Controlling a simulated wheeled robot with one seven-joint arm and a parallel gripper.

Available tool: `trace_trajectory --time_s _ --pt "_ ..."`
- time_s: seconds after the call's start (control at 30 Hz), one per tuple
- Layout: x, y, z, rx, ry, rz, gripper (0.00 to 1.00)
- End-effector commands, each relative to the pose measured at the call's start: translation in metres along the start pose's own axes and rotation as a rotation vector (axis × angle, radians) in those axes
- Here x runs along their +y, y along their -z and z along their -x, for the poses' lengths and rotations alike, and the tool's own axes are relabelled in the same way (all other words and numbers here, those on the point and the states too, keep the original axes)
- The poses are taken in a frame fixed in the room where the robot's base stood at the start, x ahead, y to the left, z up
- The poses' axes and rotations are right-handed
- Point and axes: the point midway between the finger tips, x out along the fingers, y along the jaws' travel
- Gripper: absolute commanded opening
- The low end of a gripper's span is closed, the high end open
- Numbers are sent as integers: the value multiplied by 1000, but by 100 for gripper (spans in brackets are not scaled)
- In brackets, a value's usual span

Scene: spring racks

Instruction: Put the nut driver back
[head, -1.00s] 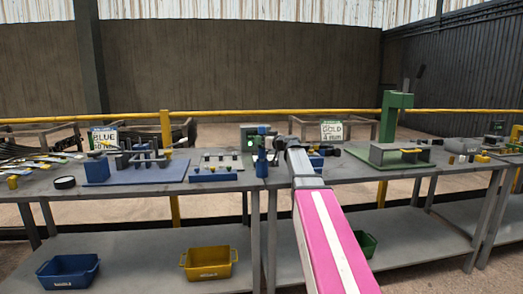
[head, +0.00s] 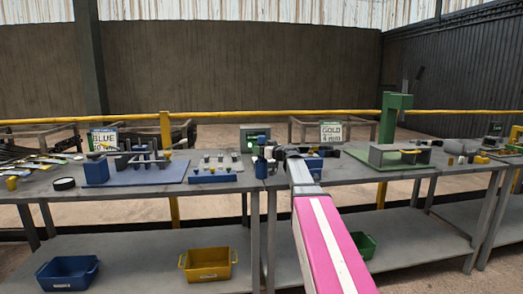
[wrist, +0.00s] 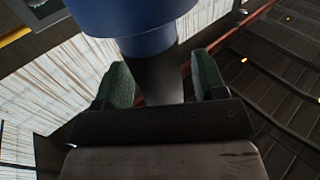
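A blue upright tool (head: 261,168), which I take for the nut driver, stands at the front edge of the middle table in the head view. In the wrist view a thick blue cylinder (wrist: 150,25) fills the top, with a narrower dark shaft (wrist: 160,80) below it. My gripper (wrist: 163,75) has its two green fingers apart, one on each side of this shaft. A narrow gap shows at the right finger; contact at the left is unclear. In the head view my gripper (head: 272,153) is beside the blue tool and partly covers it.
A blue rack (head: 212,176) and a blue board with grey posts (head: 140,172) stand to the left. A green press (head: 394,125) stands on the right. BLUE (head: 104,139) and GOLD (head: 331,132) signs are behind. Blue (head: 67,272) and yellow (head: 208,263) bins sit on the lower shelf.

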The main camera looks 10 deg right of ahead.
Motion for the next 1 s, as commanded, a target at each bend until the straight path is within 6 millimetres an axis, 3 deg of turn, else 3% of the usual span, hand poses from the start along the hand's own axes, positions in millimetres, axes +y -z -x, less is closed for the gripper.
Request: trace_trajectory --time_s 0.27,0.33,0.8,1.0 --pt "0 3 0 0 0 1 65" --pt "-1 2 7 0 0 0 65" --pt "-1 2 95 0 -2 0 65" --pt "0 3 116 0 -1 0 65"
